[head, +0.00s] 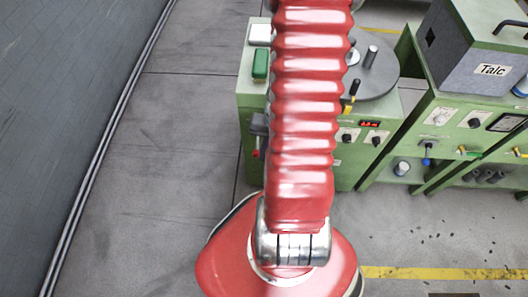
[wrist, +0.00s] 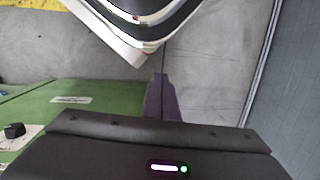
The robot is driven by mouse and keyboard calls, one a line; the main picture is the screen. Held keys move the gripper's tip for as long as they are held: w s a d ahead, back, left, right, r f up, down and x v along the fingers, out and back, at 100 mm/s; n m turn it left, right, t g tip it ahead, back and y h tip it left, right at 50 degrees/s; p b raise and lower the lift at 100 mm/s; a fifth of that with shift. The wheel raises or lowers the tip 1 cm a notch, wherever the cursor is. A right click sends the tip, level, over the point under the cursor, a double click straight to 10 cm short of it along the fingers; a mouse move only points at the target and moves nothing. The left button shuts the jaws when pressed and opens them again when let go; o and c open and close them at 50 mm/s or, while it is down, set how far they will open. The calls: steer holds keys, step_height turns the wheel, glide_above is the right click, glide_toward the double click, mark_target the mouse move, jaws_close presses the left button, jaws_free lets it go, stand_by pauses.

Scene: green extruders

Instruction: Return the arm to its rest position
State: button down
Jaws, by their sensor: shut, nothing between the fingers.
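My gripper (wrist: 160,92) shows in the wrist view, its narrow dark fingers together above the dark wrist housing, with nothing between them. Beyond the fingertips is grey floor, with a rounded black-and-white part at the top that may be my own base. In the head view my red ribbed arm rises through the middle of the picture, and my gripper cannot be seen there.
A green machine (head: 248,101) with a grey turntable (head: 378,77) stands behind and right of my arm. It also shows at lower left in the wrist view (wrist: 95,97). A "Talc" box (head: 456,57) sits on a green bench (head: 408,107). A dark wall (head: 62,95) runs along the left.

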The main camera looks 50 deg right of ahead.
stand_by(0.4)
steer(key=w+a+r+n+t+h, duration=0.1)
steer(key=a+r+n, duration=0.2)
steer(key=a+r, duration=0.3)
steer(key=w+a+r+n+t+h, duration=0.1)
steer(key=a+r+n, duration=0.3)
steer(key=r, duration=1.1)
steer(key=w+a+r+n+t+h, duration=0.1)
steer(key=a+r+n+t, duration=0.2)
steer(key=a+r, duration=0.6)
step_height(320, 180, up, 3)
steer(key=shift+w+f+n, duration=0.15)
steer(key=shift+w+n, duration=0.15)
steer(key=shift+w, duration=0.05)
steer(key=shift+a, duration=0.1)
